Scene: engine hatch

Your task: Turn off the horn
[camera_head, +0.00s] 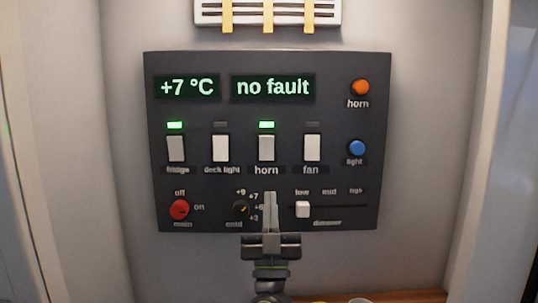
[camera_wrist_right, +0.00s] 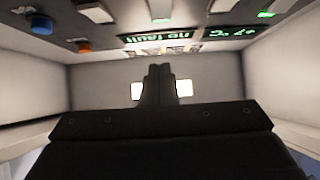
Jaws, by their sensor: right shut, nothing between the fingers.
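The horn switch (camera_head: 266,148) is a rocker in the middle row of the dark control panel (camera_head: 347,215). The lamp (camera_head: 266,125) above it is lit green. My right gripper (camera_head: 270,194) is shut and empty, its fingertips pointing up just below the horn switch's label. It appears apart from the switch, though the depth gap is hard to judge. In the right wrist view the closed fingers (camera_wrist_right: 159,70) point up toward the panel, which appears upside down. An orange button (camera_head: 360,87), also labelled horn, sits at the panel's upper right. My left gripper is not in view.
The fridge switch (camera_head: 176,148) has a lit lamp; the deck light switch (camera_head: 221,148) and fan switch (camera_head: 312,148) have dark lamps. A red main knob (camera_head: 180,209), a small dial (camera_head: 240,209) and the dimmer slider (camera_head: 302,209) flank my gripper. The display (camera_head: 272,87) reads "no fault".

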